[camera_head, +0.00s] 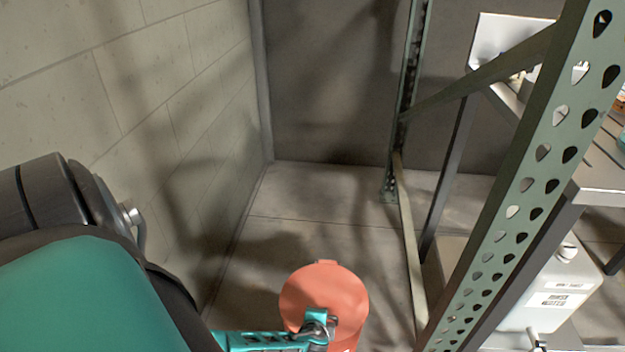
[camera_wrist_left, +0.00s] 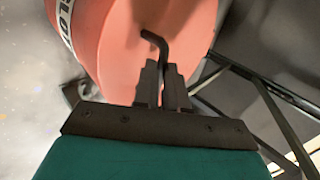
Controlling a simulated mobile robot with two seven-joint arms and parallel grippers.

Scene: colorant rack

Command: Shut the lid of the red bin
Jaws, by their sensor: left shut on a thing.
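In the left wrist view the lid (camera_wrist_left: 180,30) is a pale red face, and the bin's darker side with a black-and-white label (camera_wrist_left: 66,22) shows at upper left. I cannot tell whether the lid is fully flush. My left gripper (camera_head: 322,327) is at the lid's front part. In the wrist view its fingers (camera_wrist_left: 164,80) are shut on a black bent handle (camera_wrist_left: 155,42) against the lid. My right gripper is not in view.
A green perforated rack post (camera_head: 530,185) and shelves stand close to the right of the bin. A white jug (camera_head: 550,290) sits low on the rack. A block wall (camera_head: 170,110) rises on the left. Bare floor (camera_head: 310,225) lies behind the bin.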

